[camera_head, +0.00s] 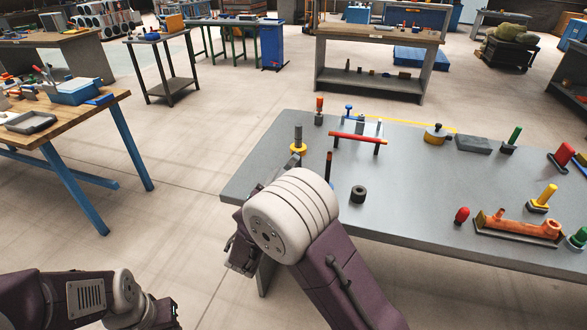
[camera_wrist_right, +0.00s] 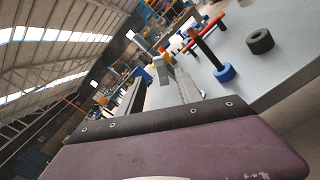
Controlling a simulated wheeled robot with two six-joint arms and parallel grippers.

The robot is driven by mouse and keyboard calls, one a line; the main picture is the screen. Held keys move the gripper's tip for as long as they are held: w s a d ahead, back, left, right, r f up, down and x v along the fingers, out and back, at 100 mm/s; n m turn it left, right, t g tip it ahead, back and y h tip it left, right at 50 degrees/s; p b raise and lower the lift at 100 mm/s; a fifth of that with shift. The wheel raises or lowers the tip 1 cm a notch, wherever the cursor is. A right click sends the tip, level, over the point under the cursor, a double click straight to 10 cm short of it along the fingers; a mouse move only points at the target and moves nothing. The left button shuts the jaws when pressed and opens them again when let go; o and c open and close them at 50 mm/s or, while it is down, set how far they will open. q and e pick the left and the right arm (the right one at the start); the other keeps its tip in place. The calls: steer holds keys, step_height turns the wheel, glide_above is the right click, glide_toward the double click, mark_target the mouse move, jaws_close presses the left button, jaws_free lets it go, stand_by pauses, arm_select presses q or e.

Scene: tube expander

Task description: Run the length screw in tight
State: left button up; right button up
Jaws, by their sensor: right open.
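I cannot tell for sure which part is the length screw. In the right wrist view a yellow part (camera_wrist_right: 163,52) shows just beyond the fingertips. My right gripper (camera_wrist_right: 157,76) is open, and I see nothing held between its fingers. In the head view its wrist hides most of it. A dark rod (camera_head: 328,166) stands to the right, with a blue collar (camera_wrist_right: 225,73) at its foot. My left arm is low at the left, off the table; its fingers do not show.
On the grey table (camera_head: 420,205) are a red bar on legs (camera_head: 357,137), a black ring (camera_head: 358,194), a brass pot (camera_head: 436,134), a copper-coloured pipe piece (camera_head: 521,224) in a tray and several coloured-handled parts. A wooden bench (camera_head: 100,107) stands at left.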

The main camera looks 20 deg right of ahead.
mark_target(292, 163)
steer(key=p+x, duration=0.1)
steer(key=x, duration=0.7)
steer(key=shift+w+d+f, duration=0.1)
steer(key=shift+w+d, duration=0.1)
steer(key=shift+w, duration=0.05)
jaws_close()
